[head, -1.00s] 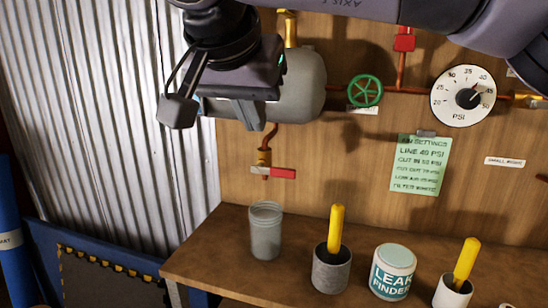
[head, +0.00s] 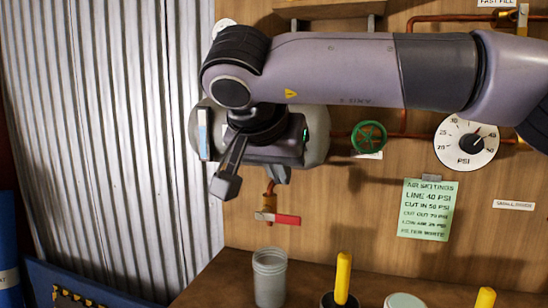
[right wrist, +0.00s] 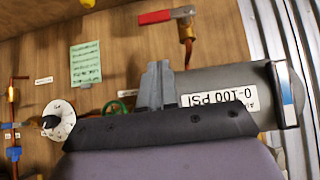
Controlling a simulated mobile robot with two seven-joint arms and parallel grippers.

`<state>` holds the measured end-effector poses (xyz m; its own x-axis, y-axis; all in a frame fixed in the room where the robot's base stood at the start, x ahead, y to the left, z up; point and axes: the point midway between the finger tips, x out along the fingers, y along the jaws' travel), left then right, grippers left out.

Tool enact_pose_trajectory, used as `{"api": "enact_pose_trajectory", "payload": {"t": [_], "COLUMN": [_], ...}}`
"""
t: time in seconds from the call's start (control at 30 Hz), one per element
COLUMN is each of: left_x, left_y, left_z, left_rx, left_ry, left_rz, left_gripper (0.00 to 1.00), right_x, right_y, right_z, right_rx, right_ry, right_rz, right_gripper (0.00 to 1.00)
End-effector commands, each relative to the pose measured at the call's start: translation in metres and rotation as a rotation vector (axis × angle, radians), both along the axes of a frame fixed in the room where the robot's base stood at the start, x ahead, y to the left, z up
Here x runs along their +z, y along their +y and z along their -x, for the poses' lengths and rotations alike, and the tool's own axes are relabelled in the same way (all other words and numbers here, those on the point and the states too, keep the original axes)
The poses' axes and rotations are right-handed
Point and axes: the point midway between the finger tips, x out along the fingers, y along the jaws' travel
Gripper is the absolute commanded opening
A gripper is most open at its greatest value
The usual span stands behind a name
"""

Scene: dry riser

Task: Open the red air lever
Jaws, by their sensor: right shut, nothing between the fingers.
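The red lever (head: 286,219) sticks out level to the right from a brass valve (head: 268,217) under the grey tank (head: 316,135). In the right wrist view, which is upside down, the lever (right wrist: 155,17) is at the top, beyond my fingertips. My right gripper (head: 273,176) is in front of the tank, fingers pointing down, a little above the lever and apart from it. Its fingers (right wrist: 157,68) are together and empty. The arm and hand cover much of the tank. My left gripper is not in view.
A green handwheel (head: 368,136) and a PSI gauge (head: 466,141) are to the right on the wooden wall. A green note (head: 428,209) hangs below. A grey jar (head: 270,279) stands on the bench under the lever. Yellow-handled tools (head: 343,278) stand further right.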

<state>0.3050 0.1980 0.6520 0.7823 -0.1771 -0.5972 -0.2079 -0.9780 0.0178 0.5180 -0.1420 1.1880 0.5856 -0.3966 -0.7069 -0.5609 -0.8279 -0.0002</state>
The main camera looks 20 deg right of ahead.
Motion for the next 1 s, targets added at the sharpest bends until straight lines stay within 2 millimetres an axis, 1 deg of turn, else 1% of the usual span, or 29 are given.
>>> {"api": "enact_pose_trajectory", "payload": {"t": [0.03,0.17,0.2,0.3,0.4,0.53,0.87,1.0], "left_x": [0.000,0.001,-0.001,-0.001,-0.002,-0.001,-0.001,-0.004], "left_y": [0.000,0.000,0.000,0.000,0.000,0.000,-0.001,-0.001], "left_z": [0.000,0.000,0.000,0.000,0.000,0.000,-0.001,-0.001], "left_rx": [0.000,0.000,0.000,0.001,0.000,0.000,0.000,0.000], "left_ry": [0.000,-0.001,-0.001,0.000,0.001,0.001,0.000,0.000], "left_rz": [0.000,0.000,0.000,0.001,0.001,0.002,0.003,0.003], "left_gripper": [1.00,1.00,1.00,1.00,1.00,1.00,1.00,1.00], "right_x": [-0.009,-0.027,-0.035,-0.049,-0.058,-0.063,-0.064,-0.066], "right_y": [-0.005,-0.015,-0.013,-0.013,-0.013,-0.013,-0.013,-0.014], "right_z": [-0.006,-0.021,-0.020,-0.020,-0.020,-0.020,-0.020,-0.019], "right_rx": [-0.001,0.000,0.004,0.004,0.001,0.001,0.001,0.000], "right_ry": [0.005,0.004,0.004,0.003,0.001,0.000,0.000,-0.006], "right_rz": [0.000,0.001,0.003,0.002,0.001,0.000,-0.001,-0.011], "right_gripper": [0.00,0.00,0.00,0.00,0.00,0.00,0.00,0.00]}}
